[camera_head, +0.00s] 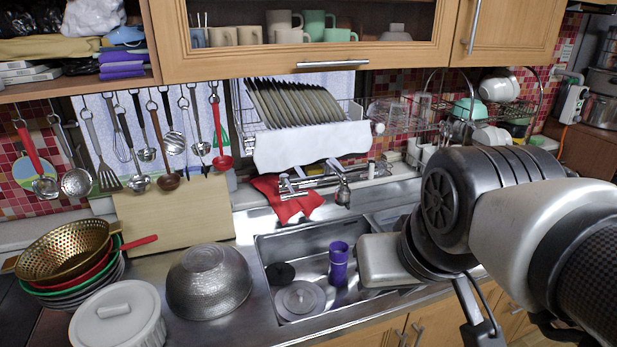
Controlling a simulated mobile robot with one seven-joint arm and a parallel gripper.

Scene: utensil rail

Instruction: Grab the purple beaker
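The purple beaker (338,264) stands upright in the metal sink basin (262,262), near the right side of its visible floor. A gap shows between the two. My arm hides the right part of the sink.
A round grey lid (300,299) and a black drain piece (281,273) lie left of the beaker. A metal bowl (210,281), white lidded pot (118,318) and stacked colanders (66,252) crowd the left counter. The faucet (330,179) and dish rack (354,108) are behind.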

